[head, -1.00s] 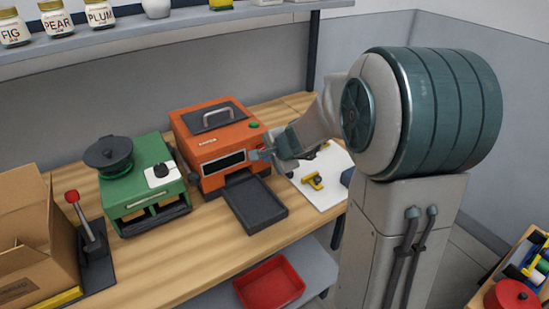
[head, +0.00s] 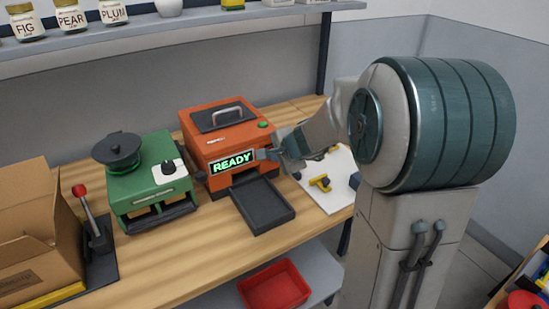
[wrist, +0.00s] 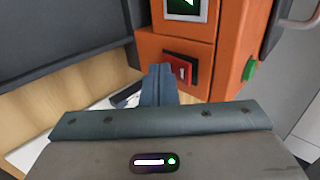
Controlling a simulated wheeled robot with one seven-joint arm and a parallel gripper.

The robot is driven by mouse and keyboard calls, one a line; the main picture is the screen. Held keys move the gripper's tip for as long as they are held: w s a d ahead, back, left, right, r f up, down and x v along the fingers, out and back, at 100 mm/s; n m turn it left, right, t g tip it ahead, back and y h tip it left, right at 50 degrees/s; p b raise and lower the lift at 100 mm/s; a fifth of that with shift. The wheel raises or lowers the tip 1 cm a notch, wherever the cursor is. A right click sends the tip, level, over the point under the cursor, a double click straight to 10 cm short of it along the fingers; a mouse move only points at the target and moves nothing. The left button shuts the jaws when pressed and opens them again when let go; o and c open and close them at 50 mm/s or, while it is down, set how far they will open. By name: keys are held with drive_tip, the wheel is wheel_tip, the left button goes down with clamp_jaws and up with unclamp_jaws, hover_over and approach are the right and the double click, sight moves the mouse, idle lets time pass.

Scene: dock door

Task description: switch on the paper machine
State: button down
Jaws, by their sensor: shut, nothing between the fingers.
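The paper machine is an orange box (head: 205,137) on the wooden bench, with a black top panel and a handle. Its front display (head: 232,162) is lit and reads READY in green. A black tray (head: 263,203) sticks out below the display. In the wrist view, a red rocker switch (wrist: 181,70) sits on the orange face below the lit screen (wrist: 187,8). My gripper (wrist: 160,72) is shut and empty, its fingertips right beside the switch; I cannot tell if they touch it. In the head view my gripper (head: 268,154) is at the machine's right front corner.
A green machine (head: 150,188) with a black pot stands to the left, near a red-knobbed lever (head: 90,217) and a cardboard box (head: 35,235). A white board (head: 335,190) with yellow parts lies right.

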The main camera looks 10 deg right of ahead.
drive_tip(key=shift+r+p, duration=0.55)
drive_tip(key=shift+r, duration=0.25)
drive_tip(key=shift+s, duration=0.1)
drive_tip(key=s+f+v, duration=0.1)
drive_tip(key=v, duration=1.2)
drive_tip(key=shift+s+d+f+p, duration=0.2)
drive_tip(key=shift+s+d+p, duration=0.1)
drive_tip(key=shift+p, duration=0.15)
drive_tip(key=shift+a+p, duration=0.1)
drive_tip(key=shift+p, duration=0.55)
drive_tip(key=shift+p, duration=0.65)
